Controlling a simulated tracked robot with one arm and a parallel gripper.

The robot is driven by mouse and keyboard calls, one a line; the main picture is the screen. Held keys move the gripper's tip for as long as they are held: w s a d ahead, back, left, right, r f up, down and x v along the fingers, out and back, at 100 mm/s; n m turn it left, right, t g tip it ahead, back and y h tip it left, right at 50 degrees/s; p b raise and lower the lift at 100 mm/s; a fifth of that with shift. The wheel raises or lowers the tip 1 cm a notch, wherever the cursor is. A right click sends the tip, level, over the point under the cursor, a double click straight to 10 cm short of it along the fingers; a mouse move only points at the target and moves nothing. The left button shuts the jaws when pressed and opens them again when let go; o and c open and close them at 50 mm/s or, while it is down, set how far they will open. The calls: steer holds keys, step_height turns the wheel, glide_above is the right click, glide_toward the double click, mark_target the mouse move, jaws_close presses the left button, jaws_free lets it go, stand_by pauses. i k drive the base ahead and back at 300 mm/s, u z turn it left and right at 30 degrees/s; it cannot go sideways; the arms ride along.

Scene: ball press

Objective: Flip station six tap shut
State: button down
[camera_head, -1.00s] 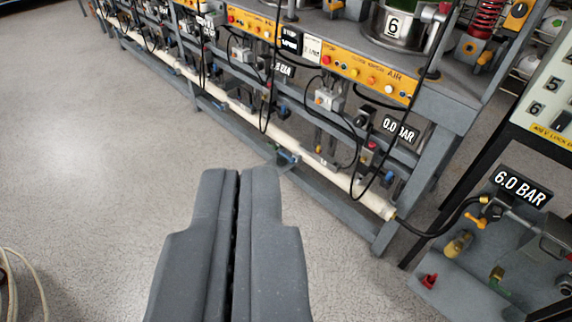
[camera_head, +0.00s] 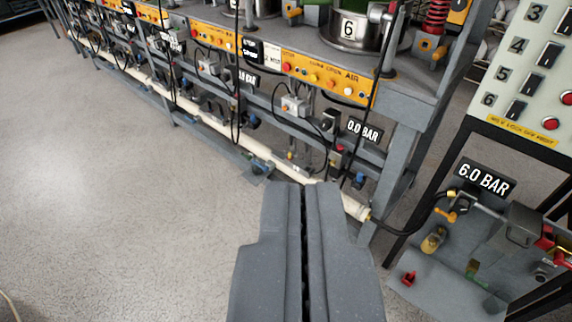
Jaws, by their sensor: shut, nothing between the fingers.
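The station marked 6 is at the top right, with a metal pot bearing a white 6 label (camera_head: 348,28) on its bench. Below it, small fittings hang under the frame by the 0.0 BAR sign (camera_head: 364,130). A small blue part (camera_head: 360,180) and a red-topped part (camera_head: 338,150) are there; which is the tap, and its handle position, is too small to tell. My gripper (camera_head: 303,186) is shut and empty, in front of and below these fittings in the picture. It covers part of the white pipe (camera_head: 215,125).
A numbered switch panel (camera_head: 520,75) is above. Black hoses hang along the bench. The floor (camera_head: 120,220) at left is clear.

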mark_target(266, 168)
steer(key=z, duration=0.1)
steer(key=i, duration=1)
steer(key=u, duration=0.05)
